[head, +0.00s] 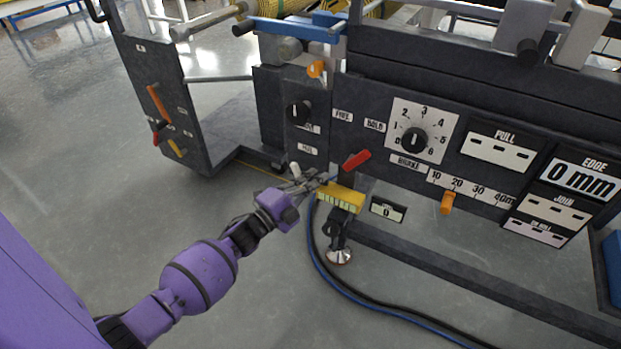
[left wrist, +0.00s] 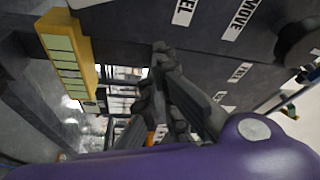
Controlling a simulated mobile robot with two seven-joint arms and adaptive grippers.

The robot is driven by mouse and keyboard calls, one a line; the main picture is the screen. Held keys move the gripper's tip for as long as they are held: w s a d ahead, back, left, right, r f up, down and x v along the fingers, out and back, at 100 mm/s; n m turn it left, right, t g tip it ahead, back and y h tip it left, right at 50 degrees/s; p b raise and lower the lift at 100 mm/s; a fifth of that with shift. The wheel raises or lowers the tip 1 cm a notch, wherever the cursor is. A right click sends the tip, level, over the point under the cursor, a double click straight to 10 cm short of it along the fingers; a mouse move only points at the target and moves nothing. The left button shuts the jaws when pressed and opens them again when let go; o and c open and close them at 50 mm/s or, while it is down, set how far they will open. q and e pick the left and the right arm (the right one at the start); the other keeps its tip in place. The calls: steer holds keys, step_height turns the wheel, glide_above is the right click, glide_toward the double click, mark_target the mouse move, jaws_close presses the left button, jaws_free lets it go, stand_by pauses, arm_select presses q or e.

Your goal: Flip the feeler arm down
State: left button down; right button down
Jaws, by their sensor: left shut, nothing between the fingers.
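My left gripper (head: 322,180) is shut and empty, low in front of the dark machine panel. Its fingertips are at the left end of a yellow block (head: 341,196) with a row of pale squares; I cannot tell whether they touch. In the left wrist view the shut fingertips (left wrist: 160,50) show beside the same yellow block (left wrist: 88,45), with a gap in the picture. A red lever (head: 355,160) tilts up to the right just above the block. No part is clearly readable as the feeler arm. My right gripper is out of view.
A dial (head: 413,139) and an orange slider (head: 447,203) are on the panel to the right. A black knob (head: 298,112) is above the gripper. A dark hose (head: 345,289) runs along the floor. The floor left of the machine is open.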

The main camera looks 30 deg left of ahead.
arm_select(q)
steer(key=p+v, duration=0.1)
steer(key=v, duration=0.9)
steer(key=shift+a, duration=0.25)
steer(key=shift+w, duration=0.1)
